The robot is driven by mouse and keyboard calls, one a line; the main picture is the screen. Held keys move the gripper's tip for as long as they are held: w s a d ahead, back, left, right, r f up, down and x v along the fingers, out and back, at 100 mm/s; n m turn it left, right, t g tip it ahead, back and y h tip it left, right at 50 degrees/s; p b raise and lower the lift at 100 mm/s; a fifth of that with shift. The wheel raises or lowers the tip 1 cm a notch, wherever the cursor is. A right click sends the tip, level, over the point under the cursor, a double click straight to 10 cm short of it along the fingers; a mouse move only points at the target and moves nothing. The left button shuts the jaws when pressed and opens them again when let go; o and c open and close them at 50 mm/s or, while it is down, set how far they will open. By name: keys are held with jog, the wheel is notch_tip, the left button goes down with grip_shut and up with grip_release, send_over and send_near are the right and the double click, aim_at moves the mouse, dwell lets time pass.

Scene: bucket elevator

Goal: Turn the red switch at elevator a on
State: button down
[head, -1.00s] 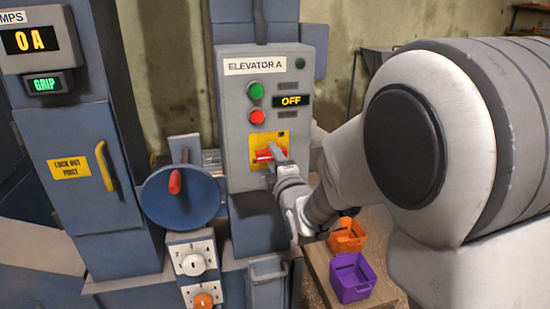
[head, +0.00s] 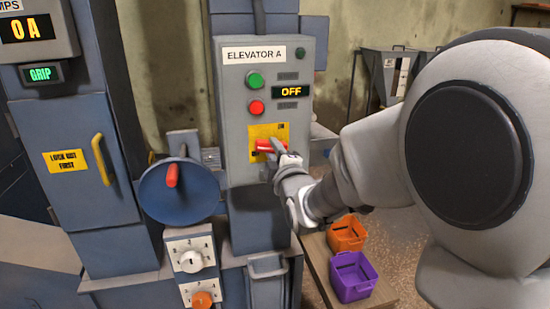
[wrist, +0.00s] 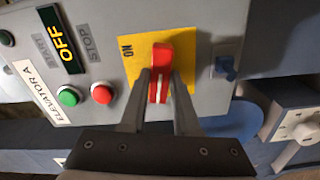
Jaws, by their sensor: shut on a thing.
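The red switch (head: 265,146) sits on a yellow plate (head: 283,131) low on the grey box labelled Elevator A (head: 236,110). Its handle lies about level, and the ON mark is at the top of the plate. The box's display (head: 291,92) reads OFF. My gripper (head: 276,150) is at the switch, coming from the lower right. In the wrist view my gripper's fingers (wrist: 160,82) are on both sides of the red handle (wrist: 160,60) and shut on it. The right part of the plate is partly hidden by my gripper in the head view.
Green (head: 255,80) and red (head: 256,108) buttons sit above the switch. A blue disc with a red handle (head: 172,175) and a dial panel (head: 191,262) are to the left. Orange (head: 347,233) and purple (head: 353,277) bins stand below right.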

jog(key=m+b, duration=0.1)
jog(key=b, duration=0.1)
jog(key=m+b, duration=0.2)
jog(key=shift+f+m, duration=0.25)
jog(key=shift+m, duration=0.05)
jog(key=m+b, duration=0.4)
jog(key=shift+m+b, duration=0.3)
jog(key=shift+b, duration=0.1)
jog(key=m+b, duration=0.3)
jog(key=m, duration=0.1)
jog(key=shift+r+b, duration=0.1)
jog(key=shift+b, duration=0.2)
jog(key=shift+r+m+b, duration=0.15)
jog(key=shift+m+b, duration=0.85)
jog(key=shift+m, duration=0.6)
jog(key=c, duration=0.6)
grip_release()
jog(key=shift+c, duration=0.2)
jog(key=shift+s, duration=0.1)
